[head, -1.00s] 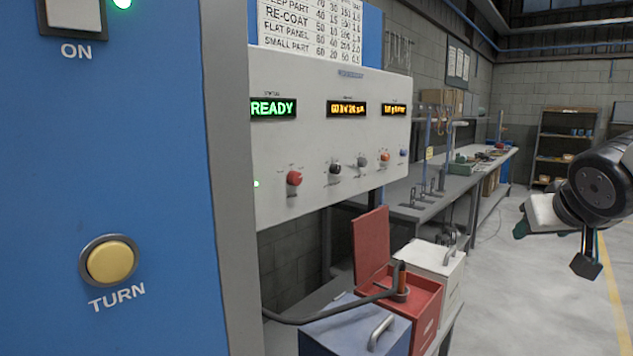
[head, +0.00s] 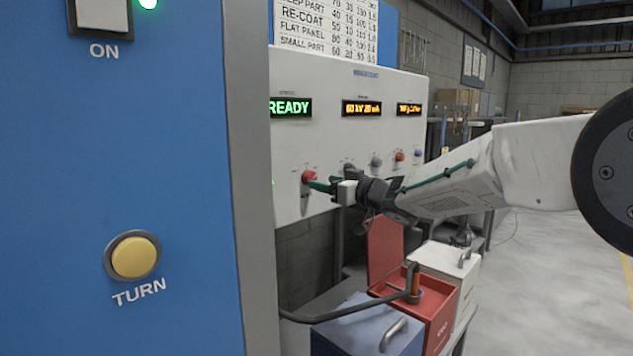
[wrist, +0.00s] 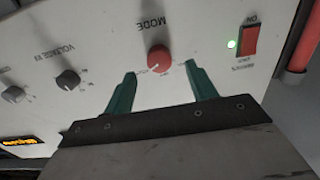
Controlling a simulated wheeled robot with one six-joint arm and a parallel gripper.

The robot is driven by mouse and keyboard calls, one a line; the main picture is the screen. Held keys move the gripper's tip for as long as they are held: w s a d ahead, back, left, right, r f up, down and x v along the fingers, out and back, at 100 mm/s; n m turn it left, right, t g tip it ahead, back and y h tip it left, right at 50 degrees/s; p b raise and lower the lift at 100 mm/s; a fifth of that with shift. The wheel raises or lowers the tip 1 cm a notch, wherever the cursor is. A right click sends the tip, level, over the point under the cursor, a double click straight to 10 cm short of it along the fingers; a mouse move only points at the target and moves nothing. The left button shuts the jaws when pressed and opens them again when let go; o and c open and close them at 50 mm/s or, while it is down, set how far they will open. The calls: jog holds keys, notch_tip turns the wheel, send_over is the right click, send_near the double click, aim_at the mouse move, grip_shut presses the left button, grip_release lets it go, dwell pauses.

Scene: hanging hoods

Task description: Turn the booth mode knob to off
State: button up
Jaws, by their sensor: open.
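The red mode knob (head: 309,177) sits at the left of a row of knobs on the white control panel (head: 340,130). In the wrist view the red knob (wrist: 158,58) shows upside down under the label MODE. My gripper (head: 322,184) reaches in from the right, with its tips close to the red knob. In the wrist view my gripper (wrist: 158,75) has two green fingers, open and apart, one on each side of the knob's lower edge. I cannot tell whether they touch it. The setting labels around the knob are too small to read.
A blue cabinet (head: 160,180) with a yellow TURN button (head: 133,258) fills the left. Red and blue boxes stand below.

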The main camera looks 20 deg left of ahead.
aim_at(310, 178)
jog(key=shift+x, duration=2.15)
jog(key=shift+w+d, duration=0.1)
jog(key=c, duration=1)
jog(key=n, duration=1.1)
jog(key=shift+n, duration=0.5)
